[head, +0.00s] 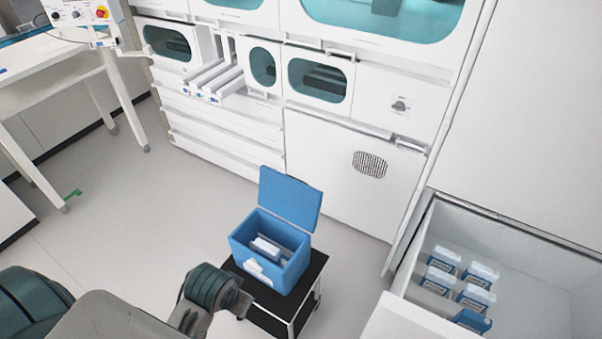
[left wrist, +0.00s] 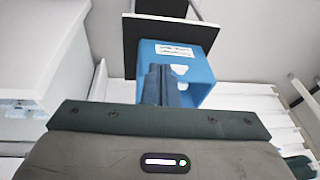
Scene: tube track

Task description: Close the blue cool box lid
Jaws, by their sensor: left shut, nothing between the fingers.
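The blue cool box (head: 242,244) stands on a small black-topped cart, with white packs (head: 266,246) inside. Its lid (head: 290,199) is open, standing up and leaning back at the far side. My left gripper (head: 243,307) is at the near left of the box in the head view, low beside the cart; its fingers show poorly there. In the left wrist view its fingers (left wrist: 160,72) are shut and empty, in front of the blue box (left wrist: 205,68), which appears upside down with a white label. Whether they touch it I cannot tell. My right gripper is not in view.
The cart's black top (head: 314,268) is narrow around the box. An open white chest (head: 415,308) with several blue-and-white packs (head: 441,260) stands at the right. White cabinets (head: 340,170) line the back. A white table (head: 60,85) is at the left, with free floor (head: 150,210) between.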

